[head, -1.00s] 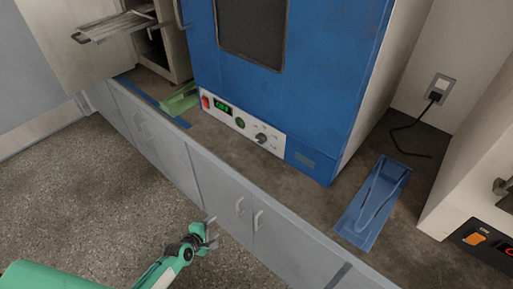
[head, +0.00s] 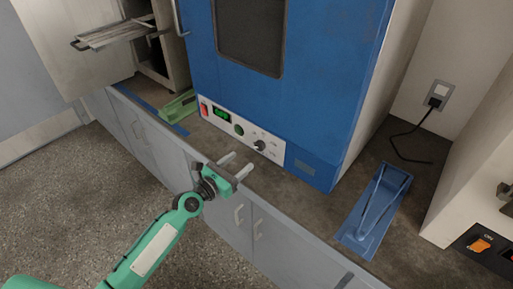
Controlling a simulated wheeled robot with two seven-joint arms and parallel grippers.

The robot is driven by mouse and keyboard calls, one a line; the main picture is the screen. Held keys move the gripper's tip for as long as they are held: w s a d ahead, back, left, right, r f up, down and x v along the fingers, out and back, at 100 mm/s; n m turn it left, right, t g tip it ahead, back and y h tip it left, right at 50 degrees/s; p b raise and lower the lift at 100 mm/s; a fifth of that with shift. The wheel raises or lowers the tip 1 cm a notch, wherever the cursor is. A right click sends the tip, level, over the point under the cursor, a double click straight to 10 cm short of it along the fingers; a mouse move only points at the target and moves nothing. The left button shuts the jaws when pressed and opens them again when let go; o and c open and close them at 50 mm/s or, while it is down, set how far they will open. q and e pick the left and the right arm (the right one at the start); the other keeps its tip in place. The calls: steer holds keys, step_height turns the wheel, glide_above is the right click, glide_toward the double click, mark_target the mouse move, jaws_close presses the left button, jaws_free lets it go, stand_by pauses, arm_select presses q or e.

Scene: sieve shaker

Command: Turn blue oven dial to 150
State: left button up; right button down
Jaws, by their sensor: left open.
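The blue oven (head: 330,75) stands on the counter with a white control panel (head: 228,124) along its lower front. The panel has a red switch (head: 204,109), a lit green display (head: 222,114), a round green button (head: 239,130) and a dark dial (head: 260,145) with small markings around it. The dial's setting is too small to read. My left gripper (head: 238,166) is open and empty, at the counter's front edge, below and left of the dial and apart from it. My right gripper is not in view.
A blue holder (head: 375,212) lies on the counter to the right, and a green one (head: 180,105) to the left. A second oven with an open door and a rack (head: 115,33) stands at left. A black cord (head: 408,145) hangs from the wall outlet.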

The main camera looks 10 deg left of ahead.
mark_target(258, 147)
arm_select(q)
steer(key=x, duration=0.8)
steer(key=shift+w+d, duration=0.25)
steer(key=shift+w, duration=0.2)
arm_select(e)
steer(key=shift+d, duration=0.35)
arm_select(q)
steer(key=c, duration=0.9)
steer(key=shift+c, duration=0.5)
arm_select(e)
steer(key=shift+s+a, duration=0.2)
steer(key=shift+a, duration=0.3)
